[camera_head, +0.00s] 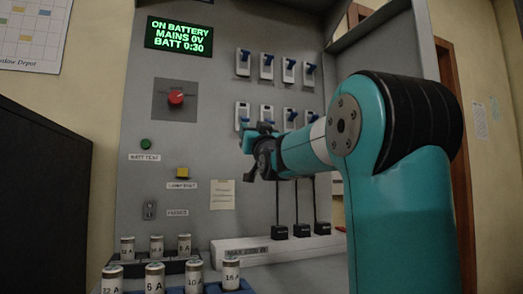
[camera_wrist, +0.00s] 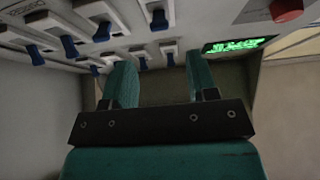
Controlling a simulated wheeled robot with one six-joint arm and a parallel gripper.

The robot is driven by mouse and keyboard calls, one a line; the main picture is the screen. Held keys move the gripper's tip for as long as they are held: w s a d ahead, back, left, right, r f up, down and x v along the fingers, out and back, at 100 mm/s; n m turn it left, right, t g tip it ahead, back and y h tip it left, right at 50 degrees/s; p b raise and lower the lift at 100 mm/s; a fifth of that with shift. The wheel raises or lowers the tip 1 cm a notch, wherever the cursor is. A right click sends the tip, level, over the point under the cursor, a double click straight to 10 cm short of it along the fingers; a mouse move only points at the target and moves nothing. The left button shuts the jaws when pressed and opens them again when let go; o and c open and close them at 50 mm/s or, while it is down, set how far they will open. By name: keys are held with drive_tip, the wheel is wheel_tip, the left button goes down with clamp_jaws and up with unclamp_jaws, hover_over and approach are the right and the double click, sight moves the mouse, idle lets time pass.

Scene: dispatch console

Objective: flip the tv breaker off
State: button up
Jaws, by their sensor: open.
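Two rows of white breakers with blue levers sit on the grey panel; the upper row (camera_head: 268,66) is fully visible. The lower row (camera_head: 290,117) is partly hidden by my gripper (camera_head: 262,156). I cannot read any breaker labels, so I cannot tell which is the tv breaker. In the wrist view several breakers with blue levers (camera_wrist: 69,46) show along the top and upper left. My gripper (camera_wrist: 160,76) is open there, with two teal fingers apart and nothing between them. I cannot tell whether a finger touches a lever.
A green-lit display (camera_head: 179,34) reads ON BATTERY, MAINS 0V. Below it are a red knob (camera_head: 176,98), a green button (camera_head: 145,144) and a yellow button (camera_head: 182,173). Labelled cylinders (camera_head: 155,278) stand below. A dark cabinet (camera_head: 40,190) stands left.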

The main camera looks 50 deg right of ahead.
drive_tip(key=b+v, duration=0.1)
drive_tip(key=v, duration=0.7)
drive_tip(key=shift+f, duration=0.1)
